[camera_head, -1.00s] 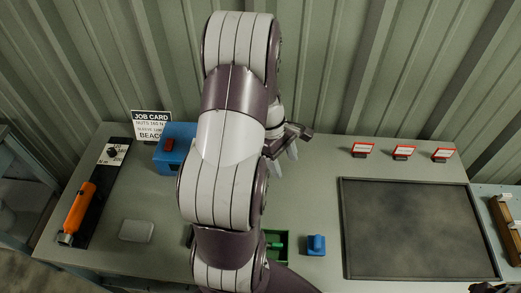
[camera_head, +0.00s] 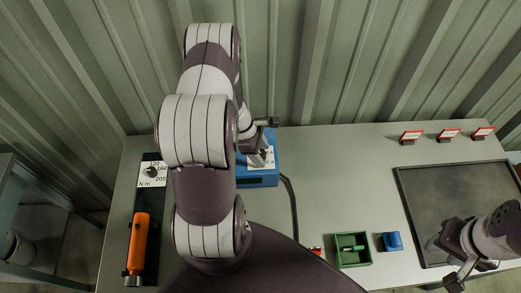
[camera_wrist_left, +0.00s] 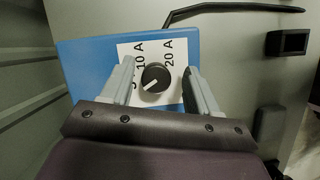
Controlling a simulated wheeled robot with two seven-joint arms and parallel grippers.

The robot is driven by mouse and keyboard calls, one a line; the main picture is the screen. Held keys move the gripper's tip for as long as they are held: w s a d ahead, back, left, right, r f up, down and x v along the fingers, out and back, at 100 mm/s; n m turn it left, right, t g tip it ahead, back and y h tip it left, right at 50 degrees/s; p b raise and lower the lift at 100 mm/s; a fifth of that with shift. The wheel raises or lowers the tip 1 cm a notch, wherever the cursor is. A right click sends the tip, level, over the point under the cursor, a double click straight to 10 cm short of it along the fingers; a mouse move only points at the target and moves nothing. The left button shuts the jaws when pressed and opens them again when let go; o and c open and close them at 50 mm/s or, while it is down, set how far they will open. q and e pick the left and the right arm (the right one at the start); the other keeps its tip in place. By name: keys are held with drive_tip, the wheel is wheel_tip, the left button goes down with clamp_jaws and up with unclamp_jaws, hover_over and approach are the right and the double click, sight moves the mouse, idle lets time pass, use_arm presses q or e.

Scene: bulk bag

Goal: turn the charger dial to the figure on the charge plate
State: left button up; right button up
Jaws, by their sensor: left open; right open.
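The blue charger (camera_head: 262,181) stands on the bench, partly covered by my left arm in the head view. In the left wrist view its blue case (camera_wrist_left: 85,62) carries a white label (camera_wrist_left: 128,55) with 10 A and 20 A and another marking mostly hidden by a finger. The round black dial (camera_wrist_left: 156,78) has a white pointer line aimed down-left, away from 20 A. My left gripper (camera_wrist_left: 160,85) is open, with one finger on each side of the dial; contact is unclear. My right gripper (camera_head: 462,276) is open at the lower right. I cannot make out a charge plate.
An orange-handled tool (camera_head: 139,240) lies at the left, below an N m scale (camera_head: 152,171). A green tray (camera_head: 353,262) and a blue block (camera_head: 391,241) lie toward the front. A dark mat (camera_head: 420,200) and red-framed signs (camera_head: 449,135) are at the right. Mid-bench is clear.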

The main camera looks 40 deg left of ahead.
use_arm(q)
drive_tip(key=shift+a+f, duration=0.15)
drive_tip(key=shift+a, duration=0.3)
drive_tip(key=c, duration=0.8)
drive_tip(key=shift+c, duration=1.1)
drive_tip(key=shift+d, duration=0.1)
use_arm(e)
drive_tip(key=shift+a+r, duration=0.1)
drive_tip(key=shift+a, duration=0.35)
drive_tip(key=shift+a, duration=0.1)
use_arm(q)
drive_tip(key=m+g, duration=0.1)
drive_tip(key=m, duration=0.3)
drive_tip(key=shift+w+m+g+h+b, duration=0.2)
drive_tip(key=shift+m+g+h+b, duration=0.1)
drive_tip(key=shift+m+g, duration=0.1)
drive_tip(key=m+g+b, duration=0.1)
drive_tip(key=m, duration=0.2)
drive_tip(key=shift+w+m, duration=0.1)
drive_tip(key=shift+m, duration=0.2)
drive_tip(key=shift+m+g+y+b, duration=0.4)
drive_tip(key=shift+m+g, duration=0.4)
drive_tip(key=shift+m, duration=0.8)
use_arm(e)
drive_tip(key=shift+f, duration=1.25)
use_arm(q)
drive_tip(key=shift+m, duration=0.3)
